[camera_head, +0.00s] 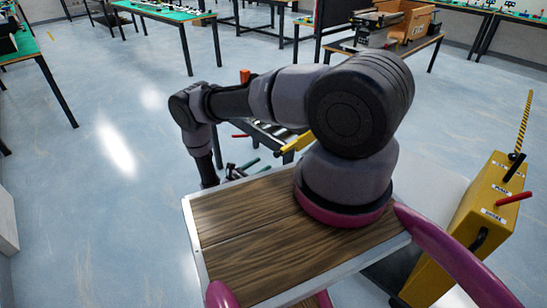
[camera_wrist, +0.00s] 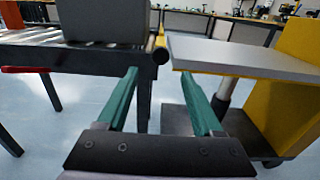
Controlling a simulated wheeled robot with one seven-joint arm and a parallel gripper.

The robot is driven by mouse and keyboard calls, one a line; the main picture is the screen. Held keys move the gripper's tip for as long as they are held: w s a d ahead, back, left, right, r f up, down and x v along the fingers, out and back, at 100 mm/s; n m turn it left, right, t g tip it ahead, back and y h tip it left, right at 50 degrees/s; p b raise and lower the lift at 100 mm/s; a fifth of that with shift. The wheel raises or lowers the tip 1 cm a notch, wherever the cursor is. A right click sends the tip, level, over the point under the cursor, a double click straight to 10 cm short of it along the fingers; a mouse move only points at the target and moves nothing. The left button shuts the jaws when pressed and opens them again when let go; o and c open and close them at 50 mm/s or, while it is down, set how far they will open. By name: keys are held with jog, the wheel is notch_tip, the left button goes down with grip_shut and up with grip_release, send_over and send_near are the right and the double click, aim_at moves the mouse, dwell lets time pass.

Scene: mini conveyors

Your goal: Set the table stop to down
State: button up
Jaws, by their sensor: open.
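My gripper (camera_wrist: 160,75) is open and empty, with its two green fingers apart in the wrist view; in the head view it (camera_head: 242,168) is partly hidden beyond the wooden top. A dark round knob (camera_wrist: 160,57) shows between and just above the fingertips, at the end of the roller conveyor (camera_wrist: 28,37). A yellow bar (camera_head: 297,143) stands at the conveyor's end in the head view, partly behind my arm. I cannot tell for sure which part is the table stop, or its setting. A red handle (camera_wrist: 25,70) sticks out at the conveyor's left side.
A grey block (camera_wrist: 103,20) sits on the conveyor. A grey platform with a yellow edge (camera_wrist: 240,58) lies right of the fingers, beside a yellow cabinet (camera_wrist: 285,105). The yellow cabinet (camera_head: 455,235) carries red and black levers. Open floor lies left.

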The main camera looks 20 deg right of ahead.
aim_at(275, 156)
jog(key=x, duration=0.9)
jog(key=shift+w+d, duration=0.1)
jog(key=shift+d, duration=0.2)
grip_shut()
dwell(1.0)
